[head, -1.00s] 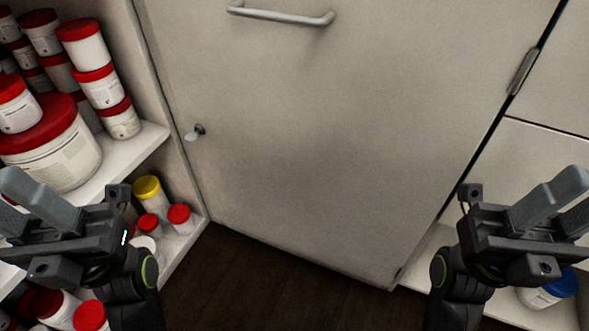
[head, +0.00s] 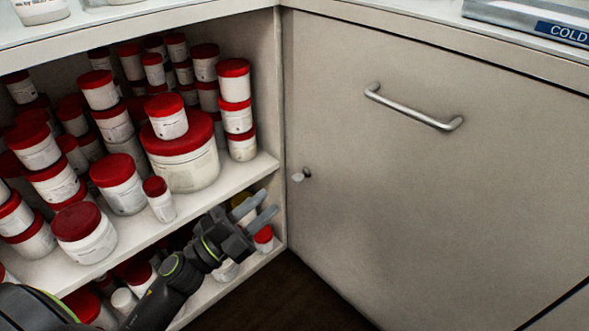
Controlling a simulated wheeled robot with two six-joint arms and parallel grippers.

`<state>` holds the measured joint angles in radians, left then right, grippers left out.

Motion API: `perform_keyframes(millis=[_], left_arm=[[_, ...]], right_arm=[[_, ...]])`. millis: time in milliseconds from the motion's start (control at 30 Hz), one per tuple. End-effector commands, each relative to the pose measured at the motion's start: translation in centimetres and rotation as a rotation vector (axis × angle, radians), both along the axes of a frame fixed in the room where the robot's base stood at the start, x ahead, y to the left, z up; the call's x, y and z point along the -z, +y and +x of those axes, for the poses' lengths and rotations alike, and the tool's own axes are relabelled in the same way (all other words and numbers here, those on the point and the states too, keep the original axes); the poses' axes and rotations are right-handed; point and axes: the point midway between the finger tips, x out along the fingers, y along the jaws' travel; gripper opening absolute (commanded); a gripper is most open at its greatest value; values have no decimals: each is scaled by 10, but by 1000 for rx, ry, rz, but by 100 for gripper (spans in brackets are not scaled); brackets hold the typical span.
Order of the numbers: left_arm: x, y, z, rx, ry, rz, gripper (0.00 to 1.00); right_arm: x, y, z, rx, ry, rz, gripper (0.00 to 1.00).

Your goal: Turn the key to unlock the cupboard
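The cupboard door (head: 400,190) is pale beige and shut, with a metal bar handle (head: 412,108) near its top. My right gripper is out of view.
Open shelves (head: 215,192) to the left hold many red-lidded white tubs, including a large tub (head: 185,165). A worktop (head: 380,18) runs above, with a box marked COLD (head: 530,22) at right. The space before the door is clear.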

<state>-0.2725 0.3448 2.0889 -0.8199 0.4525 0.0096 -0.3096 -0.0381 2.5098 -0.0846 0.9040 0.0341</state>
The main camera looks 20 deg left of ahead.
Motion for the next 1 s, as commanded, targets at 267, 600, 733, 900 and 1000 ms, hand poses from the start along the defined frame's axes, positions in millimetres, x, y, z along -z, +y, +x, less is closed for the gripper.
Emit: perform_keyframes(millis=[267, 600, 733, 900, 1000], left_arm=[[74, 71, 10, -175, 195, 394, 31], [77, 64, 36, -188, 199, 416, 31], [77, 54, 58, -186, 198, 414, 31], [77, 40, 89, -186, 198, 414, 31], [79, 31, 108, -185, 198, 413, 31]], right_arm=[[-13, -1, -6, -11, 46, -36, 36], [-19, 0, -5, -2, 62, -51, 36], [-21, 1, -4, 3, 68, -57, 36], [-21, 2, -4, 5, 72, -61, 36], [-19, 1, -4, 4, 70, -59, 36]])
